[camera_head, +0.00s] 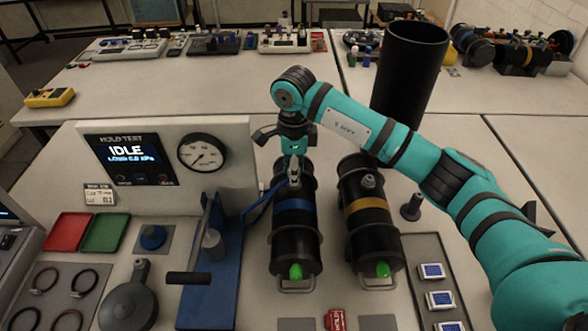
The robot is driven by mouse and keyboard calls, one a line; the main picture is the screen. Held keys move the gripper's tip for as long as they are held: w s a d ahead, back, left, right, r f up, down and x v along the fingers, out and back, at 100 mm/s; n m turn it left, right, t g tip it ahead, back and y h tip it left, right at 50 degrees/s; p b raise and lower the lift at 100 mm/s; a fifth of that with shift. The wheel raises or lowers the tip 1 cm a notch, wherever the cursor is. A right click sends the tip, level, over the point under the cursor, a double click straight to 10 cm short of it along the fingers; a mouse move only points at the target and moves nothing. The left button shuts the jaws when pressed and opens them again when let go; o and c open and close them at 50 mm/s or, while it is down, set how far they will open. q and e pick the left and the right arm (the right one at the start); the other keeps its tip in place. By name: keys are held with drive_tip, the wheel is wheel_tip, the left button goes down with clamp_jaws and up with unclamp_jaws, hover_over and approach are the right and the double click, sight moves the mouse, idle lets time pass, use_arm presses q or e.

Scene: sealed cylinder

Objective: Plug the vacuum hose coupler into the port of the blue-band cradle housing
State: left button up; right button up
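The black cylinder housing with the blue band (294,235) lies in its cradle near the middle, with a green tip at its near end. My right gripper (294,164) points down over its upper part, fingers close together around the small grey hose coupler (294,178). The blue vacuum hose (262,204) runs from the coupler down to the left. The coupler is at the port on top of the housing; the port is hidden, so I cannot tell whether it is seated. My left gripper is not in view.
A yellow-band cylinder (372,235) lies close on the right. A blue lever press (212,265) stands on the left, before the test panel (130,160) reading IDLE and a gauge (202,152). A tall black tube (408,75) stands behind my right arm.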

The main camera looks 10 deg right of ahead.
drive_tip(key=o, duration=0.5)
wheel_tip(320, 180, up, 12)
idle(0.4)
idle(0.3)
